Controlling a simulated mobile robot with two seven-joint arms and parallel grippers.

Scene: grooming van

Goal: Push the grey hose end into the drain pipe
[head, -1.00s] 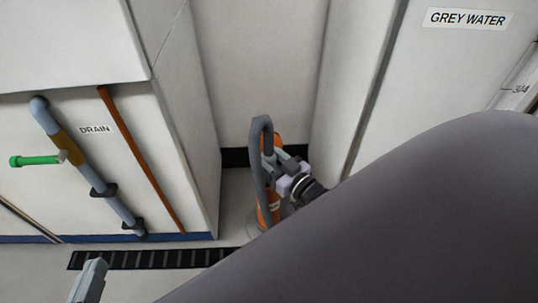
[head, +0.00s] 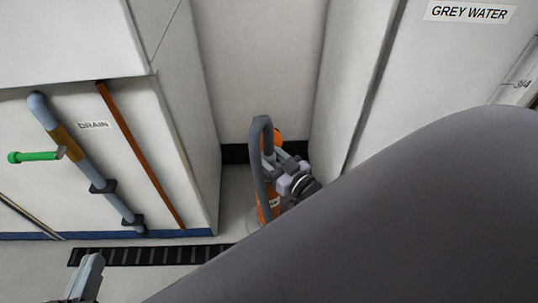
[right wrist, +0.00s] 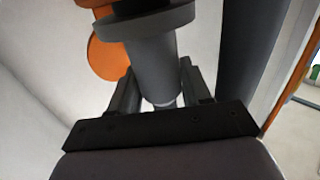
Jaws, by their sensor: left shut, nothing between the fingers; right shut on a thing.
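The grey hose (head: 261,150) loops up beside an orange unit (head: 278,136) in the corner recess. My right gripper (head: 281,164) is at that unit, partly hidden by my own arm. In the right wrist view its dark fingers are shut on a grey cylinder, which looks like the grey hose end (right wrist: 155,68), below a wider grey collar. The drain pipe (head: 112,200) is a blue-grey pipe on the left wall, with a brown band, well apart from the hose. My left gripper (head: 86,278) is shut and empty at the bottom left.
A black floor grating (head: 140,255) lies below. The GREY WATER panel (head: 440,60) stands at the right. My own arm covers the lower right.

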